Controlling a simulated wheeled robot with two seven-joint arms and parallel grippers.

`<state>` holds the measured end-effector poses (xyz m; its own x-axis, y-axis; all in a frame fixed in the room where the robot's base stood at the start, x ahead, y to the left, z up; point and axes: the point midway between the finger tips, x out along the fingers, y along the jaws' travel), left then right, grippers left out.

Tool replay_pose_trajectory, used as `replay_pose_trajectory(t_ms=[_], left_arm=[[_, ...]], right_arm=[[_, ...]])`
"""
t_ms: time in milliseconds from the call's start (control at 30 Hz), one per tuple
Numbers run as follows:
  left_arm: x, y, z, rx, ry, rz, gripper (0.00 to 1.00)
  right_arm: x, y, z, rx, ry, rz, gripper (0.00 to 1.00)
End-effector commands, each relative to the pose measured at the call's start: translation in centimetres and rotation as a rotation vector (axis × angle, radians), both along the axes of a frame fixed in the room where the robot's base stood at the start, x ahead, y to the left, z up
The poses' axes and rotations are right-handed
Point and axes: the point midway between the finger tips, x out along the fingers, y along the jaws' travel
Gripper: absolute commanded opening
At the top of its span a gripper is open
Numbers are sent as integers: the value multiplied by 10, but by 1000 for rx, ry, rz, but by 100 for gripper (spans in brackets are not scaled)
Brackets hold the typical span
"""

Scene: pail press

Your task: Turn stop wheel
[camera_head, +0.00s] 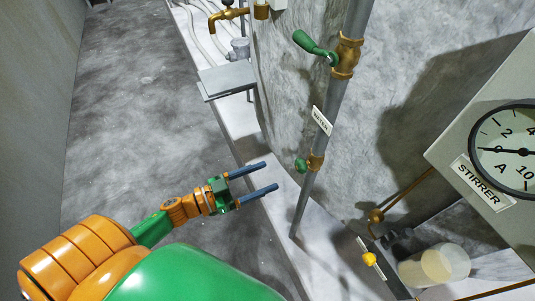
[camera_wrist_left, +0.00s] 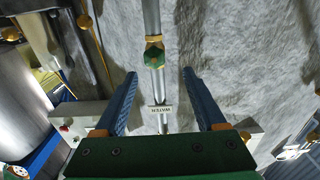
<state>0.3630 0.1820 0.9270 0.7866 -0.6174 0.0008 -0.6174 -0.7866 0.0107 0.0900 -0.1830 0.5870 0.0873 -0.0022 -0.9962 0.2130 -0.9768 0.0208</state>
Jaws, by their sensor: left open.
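A small green stop wheel (camera_head: 301,165) sits on a brass valve body on a grey pipe (camera_head: 326,130) tagged WATER. My left gripper (camera_head: 270,176) is open and empty, to the left of the wheel, its two blue fingers pointing toward the pipe with a gap between. In the left wrist view the green wheel (camera_wrist_left: 154,58) shows face-on, just beyond and between the fingertips of my left gripper (camera_wrist_left: 158,73). The fingers do not touch the wheel. My right gripper is in neither view.
Higher on the pipe is a brass valve with a green lever (camera_head: 315,42). A grey shelf (camera_head: 227,80) juts out at the back. A STIRRER gauge box (camera_head: 475,150), a yellow knob (camera_head: 369,258) and a translucent beaker (camera_head: 435,265) stand at right. The floor at left is clear.

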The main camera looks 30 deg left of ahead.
Motion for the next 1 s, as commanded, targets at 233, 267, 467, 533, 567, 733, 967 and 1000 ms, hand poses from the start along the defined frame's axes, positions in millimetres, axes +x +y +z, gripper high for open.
replay_pose_trajectory(t_ms=[233, 267, 467, 533, 567, 733, 967, 1000], left_arm=[[26, -20, -1, -1, -3, 1, 72], [29, -23, -1, -2, -4, 1, 72], [53, -41, -2, 0, -4, 2, 72], [62, -47, -2, 0, -4, 2, 72], [65, -50, -2, 1, -3, 2, 72], [69, -53, -1, 1, 1, 3, 40], [69, -53, -1, -227, 185, -1, 26], [69, -52, -1, -361, 293, 0, 26]], right_arm=[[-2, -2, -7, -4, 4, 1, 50], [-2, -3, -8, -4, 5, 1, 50], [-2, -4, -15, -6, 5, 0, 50], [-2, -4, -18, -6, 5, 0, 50], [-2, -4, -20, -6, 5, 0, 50], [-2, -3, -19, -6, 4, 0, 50], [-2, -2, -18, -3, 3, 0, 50], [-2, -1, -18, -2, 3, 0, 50]])
